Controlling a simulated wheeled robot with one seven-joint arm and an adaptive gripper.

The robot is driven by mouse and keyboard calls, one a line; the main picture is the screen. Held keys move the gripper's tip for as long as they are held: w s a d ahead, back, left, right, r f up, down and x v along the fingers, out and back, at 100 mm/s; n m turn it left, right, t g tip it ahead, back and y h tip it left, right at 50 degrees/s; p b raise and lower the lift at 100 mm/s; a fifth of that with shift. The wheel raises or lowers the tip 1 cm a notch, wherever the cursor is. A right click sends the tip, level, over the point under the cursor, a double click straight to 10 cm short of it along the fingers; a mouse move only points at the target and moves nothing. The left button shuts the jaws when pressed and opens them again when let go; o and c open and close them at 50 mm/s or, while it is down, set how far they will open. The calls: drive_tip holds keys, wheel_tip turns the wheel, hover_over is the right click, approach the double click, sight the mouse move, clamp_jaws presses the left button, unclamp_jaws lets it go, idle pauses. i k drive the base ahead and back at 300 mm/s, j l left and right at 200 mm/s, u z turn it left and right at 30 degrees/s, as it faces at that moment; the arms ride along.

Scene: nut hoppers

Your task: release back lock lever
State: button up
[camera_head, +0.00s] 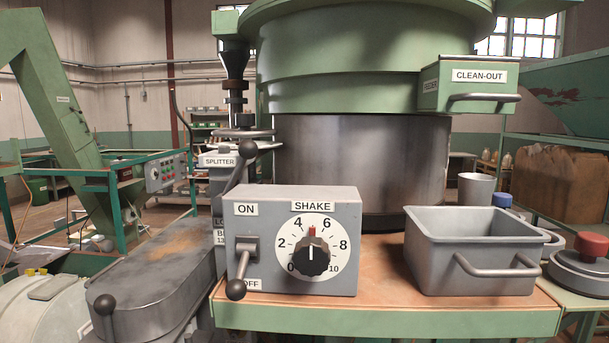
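A dark lever with a black ball knob (247,150) stands tilted up and to the right, in front of the column marked SPLITTER (219,161). Its lower end reaches down beside a partly hidden label starting "LO". A second lever with a black ball knob (104,305) stands at the near end of the grey rounded housing (165,250) at lower left. No full label shows which one is the back lock lever, and I cannot tell whether either is locked. My gripper is not in view.
A grey box with an ON/OFF switch and SHAKE dial (310,241) stands right of the splitter column. Its ball-ended switch lever (236,289) points down toward OFF. A grey bin (475,252) sits on the bench at right. The green CLEAN-OUT drawer (458,89) juts out above.

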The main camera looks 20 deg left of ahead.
sight(247, 150)
drive_tip(key=u, duration=1.2)
drive_tip(key=k+z, duration=0.1)
